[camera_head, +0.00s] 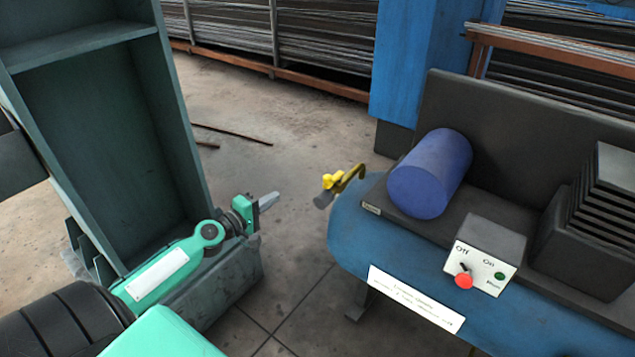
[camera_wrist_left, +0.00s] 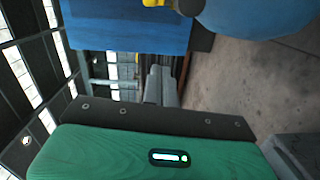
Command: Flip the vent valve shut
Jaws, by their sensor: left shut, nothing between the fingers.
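The vent valve (camera_head: 346,180) is a small yellow fitting with a darker yellow lever, on the left end of the blue tank (camera_head: 345,235). A grey pipe end (camera_head: 323,200) points out from it toward the left. In the left wrist view only a yellow bit of the valve (camera_wrist_left: 154,3) shows, cut off at the top edge beside the round blue tank end (camera_wrist_left: 250,14). My left gripper (camera_head: 272,199) is shut and empty, a short gap left of the valve and not touching it. Its grey fingers (camera_wrist_left: 162,86) also show in the left wrist view. My right gripper is not in view.
On the tank stand a blue cylinder (camera_head: 428,175), a switch box (camera_head: 484,254) with a red knob, and a dark finned block (camera_head: 595,220). A green steel column (camera_head: 110,150) stands left, close to my left arm. Bare floor lies between column and tank.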

